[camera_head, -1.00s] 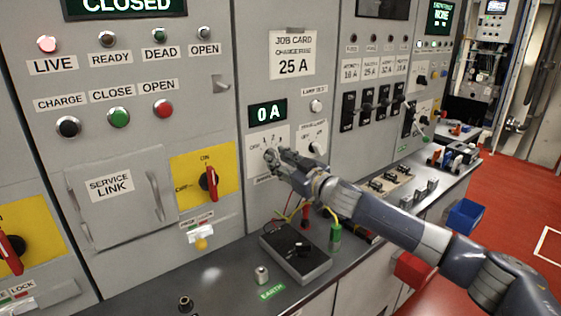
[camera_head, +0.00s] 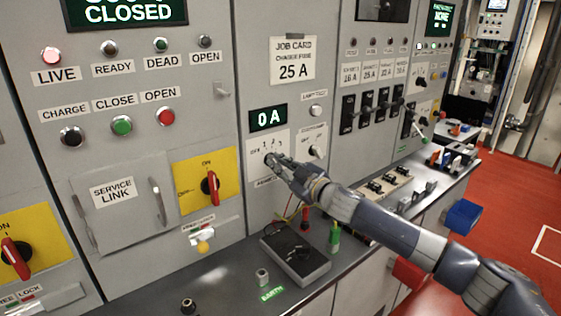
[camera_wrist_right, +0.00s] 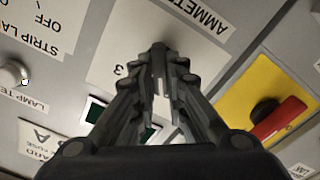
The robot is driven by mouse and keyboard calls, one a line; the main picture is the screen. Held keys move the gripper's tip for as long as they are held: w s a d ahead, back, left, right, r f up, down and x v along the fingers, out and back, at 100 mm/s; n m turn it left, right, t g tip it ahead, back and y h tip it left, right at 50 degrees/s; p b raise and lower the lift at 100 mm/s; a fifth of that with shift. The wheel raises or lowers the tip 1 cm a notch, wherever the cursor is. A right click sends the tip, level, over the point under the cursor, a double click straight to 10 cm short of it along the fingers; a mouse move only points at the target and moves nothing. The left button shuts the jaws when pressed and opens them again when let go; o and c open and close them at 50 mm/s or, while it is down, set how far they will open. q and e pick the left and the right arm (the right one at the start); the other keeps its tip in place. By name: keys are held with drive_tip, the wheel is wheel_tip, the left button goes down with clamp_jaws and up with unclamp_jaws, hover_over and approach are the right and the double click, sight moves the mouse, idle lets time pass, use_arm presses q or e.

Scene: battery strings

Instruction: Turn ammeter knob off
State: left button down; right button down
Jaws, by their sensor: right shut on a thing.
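The ammeter knob (camera_head: 268,159) is a small dark knob on a white plate (camera_head: 256,146) below the green "0 A" display (camera_head: 267,118). My right gripper (camera_head: 274,162) reaches it from the right and is shut on it, hiding most of the knob. In the right wrist view, the gripper's fingers (camera_wrist_right: 160,85) close together over the plate, and the tip of the knob (camera_wrist_right: 159,47) shows between them. The plate's "AMMETER" label (camera_wrist_right: 198,17) is partly visible there. The knob's exact pointing direction cannot be told. My left gripper is not in view.
A yellow plate with a red rotary handle (camera_head: 210,188) is left of the knob.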

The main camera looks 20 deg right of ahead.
drive_tip(key=shift+n+p, duration=0.4)
drive_tip(key=shift+n, duration=0.6)
drive_tip(key=c, duration=1.6)
unclamp_jaws()
drive_tip(key=v, duration=1.2)
